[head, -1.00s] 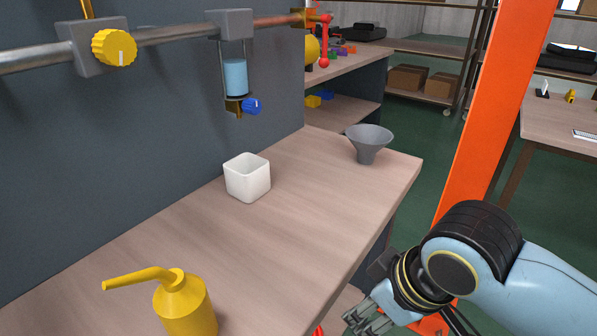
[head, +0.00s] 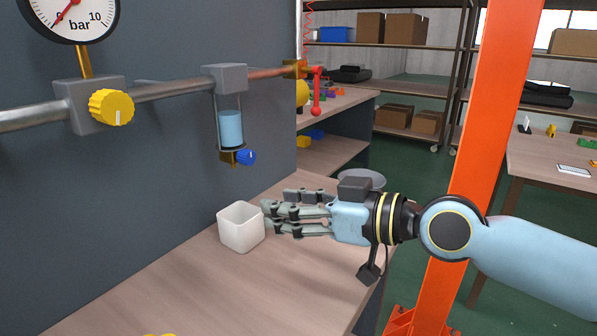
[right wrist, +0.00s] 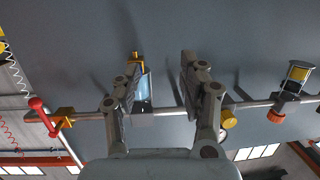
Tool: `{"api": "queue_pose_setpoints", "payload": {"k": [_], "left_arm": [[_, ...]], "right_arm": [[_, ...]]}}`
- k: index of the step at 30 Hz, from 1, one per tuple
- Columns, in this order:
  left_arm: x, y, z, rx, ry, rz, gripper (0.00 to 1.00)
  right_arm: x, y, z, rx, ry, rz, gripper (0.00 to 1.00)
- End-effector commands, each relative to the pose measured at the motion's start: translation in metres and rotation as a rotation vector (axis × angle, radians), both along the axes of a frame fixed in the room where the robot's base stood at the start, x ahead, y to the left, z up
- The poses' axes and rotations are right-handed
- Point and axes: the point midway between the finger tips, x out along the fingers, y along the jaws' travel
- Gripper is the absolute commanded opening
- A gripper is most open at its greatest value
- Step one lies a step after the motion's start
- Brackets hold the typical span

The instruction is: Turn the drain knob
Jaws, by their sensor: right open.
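The blue drain knob (head: 246,157) sits under a clear bowl of light-blue liquid (head: 230,128) that hangs from the wall pipe. My right gripper (head: 270,212) is open and empty. In the head view it appears below and right of the knob, its fingers pointing left beside the white cup (head: 240,228). In the right wrist view, the bowl (right wrist: 143,88) and its brass drain fitting (right wrist: 137,60) show beside the left-hand finger, partly covered by it. My left gripper is not in view.
The cup stands on the wooden bench (head: 190,290). A yellow knob (head: 111,107) and a gauge (head: 75,15) are on the pipe to the left. My right arm mostly hides the grey funnel (head: 362,180). An orange post (head: 480,130) stands at the right.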

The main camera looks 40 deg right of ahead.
Motion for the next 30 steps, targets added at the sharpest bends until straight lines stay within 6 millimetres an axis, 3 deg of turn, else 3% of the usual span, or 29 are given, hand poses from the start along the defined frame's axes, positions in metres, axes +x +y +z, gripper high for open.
{"api": "queue_pose_setpoints", "payload": {"k": [3,8,14,28,30], "left_arm": [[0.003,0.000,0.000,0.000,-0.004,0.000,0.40],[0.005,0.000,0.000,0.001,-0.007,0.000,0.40],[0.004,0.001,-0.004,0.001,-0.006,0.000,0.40],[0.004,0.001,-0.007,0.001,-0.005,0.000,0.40],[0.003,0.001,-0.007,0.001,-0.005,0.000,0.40]], "right_arm": [[0.016,-0.022,0.023,0.046,-0.105,-0.046,0.42],[0.025,-0.034,0.035,0.072,-0.158,-0.078,0.42],[0.042,-0.028,0.036,0.075,-0.162,-0.080,0.42],[0.108,-0.004,0.037,0.077,-0.159,-0.078,0.42],[0.107,-0.004,0.036,0.073,-0.158,-0.076,0.34]]}}
